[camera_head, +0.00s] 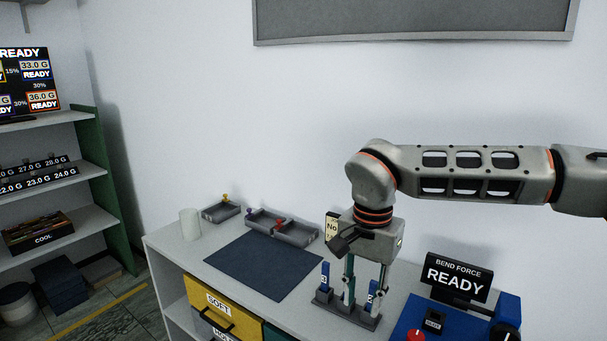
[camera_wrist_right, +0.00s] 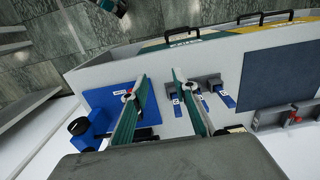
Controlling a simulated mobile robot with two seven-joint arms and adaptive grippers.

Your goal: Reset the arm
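My right arm (camera_head: 470,175) reaches in from the right in the head view and bends down over the bench. My right gripper (camera_head: 365,292) points down at the grey holder (camera_head: 340,312). Its two teal fingers stand apart in the wrist view (camera_wrist_right: 159,75), with nothing held between them. Labelled blue strips (camera_head: 325,276) stand in the holder, and the fingers partly hide them in the head view. I cannot tell whether the fingers touch the holder. My left gripper is not in view.
A dark blue mat (camera_head: 262,265) lies clear on the white bench. Grey trays (camera_head: 283,228) and a white cup (camera_head: 189,223) stand behind it. The blue bend-force press (camera_head: 440,325) with its READY display (camera_head: 456,277) is at right. Shelves (camera_head: 55,203) stand at left.

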